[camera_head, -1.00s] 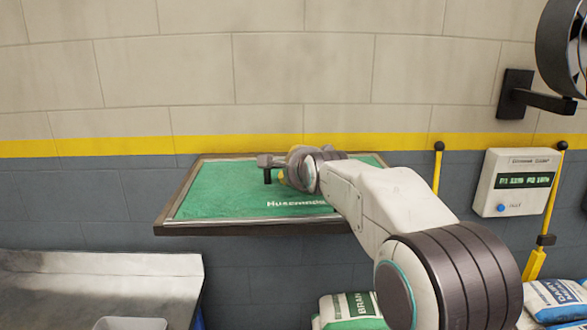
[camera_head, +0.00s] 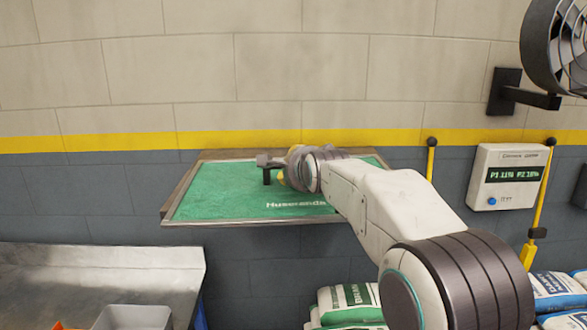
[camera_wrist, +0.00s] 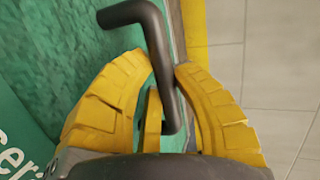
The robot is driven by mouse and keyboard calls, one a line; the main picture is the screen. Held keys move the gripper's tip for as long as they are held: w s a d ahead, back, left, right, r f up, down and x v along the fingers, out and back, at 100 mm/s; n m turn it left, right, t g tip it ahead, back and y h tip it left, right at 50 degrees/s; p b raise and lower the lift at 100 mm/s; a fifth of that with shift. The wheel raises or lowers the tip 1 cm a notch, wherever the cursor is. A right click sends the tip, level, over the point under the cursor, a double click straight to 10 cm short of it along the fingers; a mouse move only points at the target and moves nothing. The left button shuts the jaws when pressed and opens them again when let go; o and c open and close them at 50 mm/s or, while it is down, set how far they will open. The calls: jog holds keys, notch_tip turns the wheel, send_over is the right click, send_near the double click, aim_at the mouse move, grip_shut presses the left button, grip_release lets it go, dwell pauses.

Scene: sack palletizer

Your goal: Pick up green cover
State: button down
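The green cover (camera_head: 225,200) is a flat green panel with white lettering, in front of the wall in the head view. A brown edge (camera_head: 186,180) shows along its left side. A dark bent handle (camera_head: 267,177) stands near its middle. My gripper (camera_head: 281,177) is at this handle. In the wrist view, the yellow fingers of my gripper (camera_wrist: 165,62) sit on both sides of the handle (camera_wrist: 157,40) and appear closed around it. The green surface (camera_wrist: 60,60) fills the left of that view. My arm hides the cover's right part.
A metal table (camera_head: 180,262) with a grey bin (camera_head: 133,318) stands at lower left. Filled sacks (camera_head: 348,300) are stacked at lower right. A control box (camera_head: 508,180) and a fan (camera_head: 555,50) are on the wall at right, beside yellow posts (camera_head: 431,165).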

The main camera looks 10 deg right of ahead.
jog(key=c, duration=1)
grip_release()
jog(key=v, duration=1.2)
